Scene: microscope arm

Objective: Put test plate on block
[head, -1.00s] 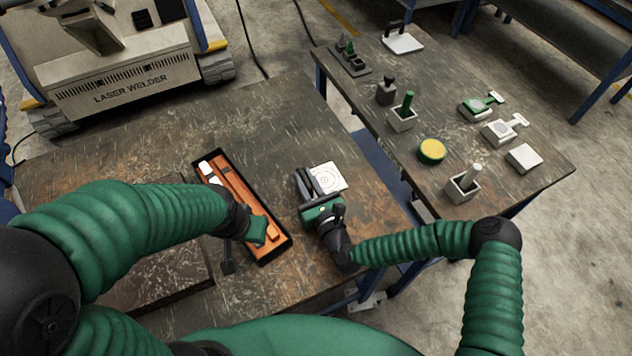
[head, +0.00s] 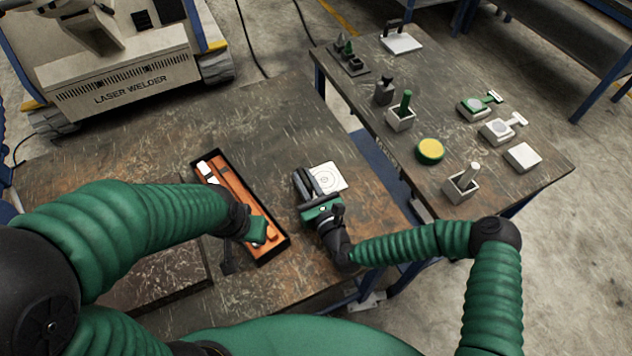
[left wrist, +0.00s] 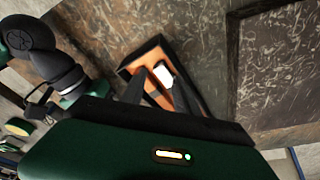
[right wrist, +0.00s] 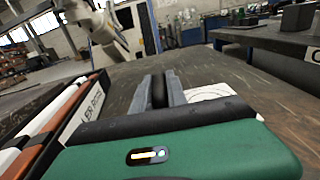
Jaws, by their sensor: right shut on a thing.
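A thin white square plate with printed circles (head: 328,178) lies flat on the near table, just beyond and right of my right gripper (head: 306,183). It also shows right of the fingers in the right wrist view (right wrist: 212,92). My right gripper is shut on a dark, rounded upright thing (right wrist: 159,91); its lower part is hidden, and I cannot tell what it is. My left gripper (left wrist: 158,90) has its fingers apart and empty, above the near end of the orange tool tray. A pale square block (head: 522,157) stands on the far right table.
The black-rimmed orange tray (head: 283,247) holds white and orange tools left of my right gripper. The side table carries a yellow-topped round tin (head: 430,150), a grey holder (head: 461,189), and green and white fixtures (head: 500,130). The near table's back is clear.

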